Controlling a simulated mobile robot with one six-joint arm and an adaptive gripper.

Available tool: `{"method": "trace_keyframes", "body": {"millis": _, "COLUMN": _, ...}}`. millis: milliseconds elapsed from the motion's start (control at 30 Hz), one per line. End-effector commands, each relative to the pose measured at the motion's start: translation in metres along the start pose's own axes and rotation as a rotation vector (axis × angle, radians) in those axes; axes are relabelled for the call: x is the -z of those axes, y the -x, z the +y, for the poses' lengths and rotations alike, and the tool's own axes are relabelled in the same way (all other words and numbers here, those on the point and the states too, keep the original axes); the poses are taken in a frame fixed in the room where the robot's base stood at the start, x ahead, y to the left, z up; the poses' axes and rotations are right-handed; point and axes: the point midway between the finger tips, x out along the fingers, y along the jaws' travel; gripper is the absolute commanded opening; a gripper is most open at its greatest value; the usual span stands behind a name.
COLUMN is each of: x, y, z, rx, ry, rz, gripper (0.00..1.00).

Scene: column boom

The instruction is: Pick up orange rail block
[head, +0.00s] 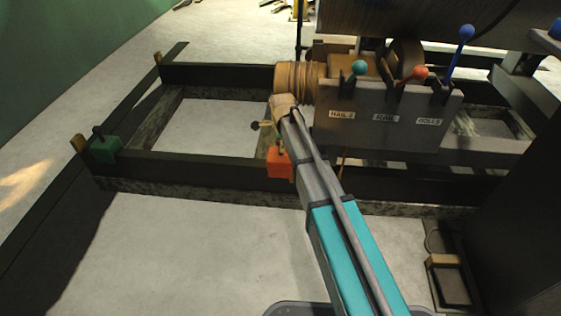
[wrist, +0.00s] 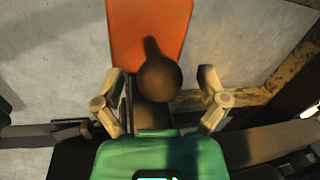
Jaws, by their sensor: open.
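The orange rail block (head: 280,164) sits on the dark front rail (head: 190,170), just left of my arm in the head view. In the wrist view the orange block (wrist: 150,22) fills the top middle. A dark stem with a round knob (wrist: 160,78) shows in front of its orange face. My gripper (wrist: 162,88) is open, with one pale finger on each side of the knob. Gaps show between the knob and both fingers. The lower part of the stem is partly hidden. In the head view my arm hides part of the area beside the block.
A green block (head: 105,150) with a dark handle sits on the frame's left corner. A grey lever panel (head: 385,122) with several coloured knobs stands right of my wrist, close to the arm. Pale floor (head: 180,240) lies clear in front.

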Motion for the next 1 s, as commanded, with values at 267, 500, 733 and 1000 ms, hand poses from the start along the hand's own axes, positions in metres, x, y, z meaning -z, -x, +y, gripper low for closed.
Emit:
{"method": "trace_keyframes", "body": {"millis": 267, "x": 0.0004, "y": 0.0004, "z": -0.0001, "rx": 0.000, "ry": 0.000, "rz": 0.000, "gripper": 0.92}}
{"method": "trace_keyframes", "body": {"millis": 500, "x": 0.0006, "y": 0.0003, "z": -0.0001, "rx": 0.000, "ry": -0.001, "rz": 0.000, "gripper": 0.79}}
{"method": "trace_keyframes", "body": {"millis": 733, "x": 0.0008, "y": 0.0003, "z": -0.0002, "rx": 0.000, "ry": -0.001, "rz": 0.000, "gripper": 0.37}}
{"method": "trace_keyframes", "body": {"millis": 1000, "x": 0.0010, "y": 0.0005, "z": -0.0003, "rx": 0.001, "ry": -0.001, "rz": 0.000, "gripper": 0.00}}
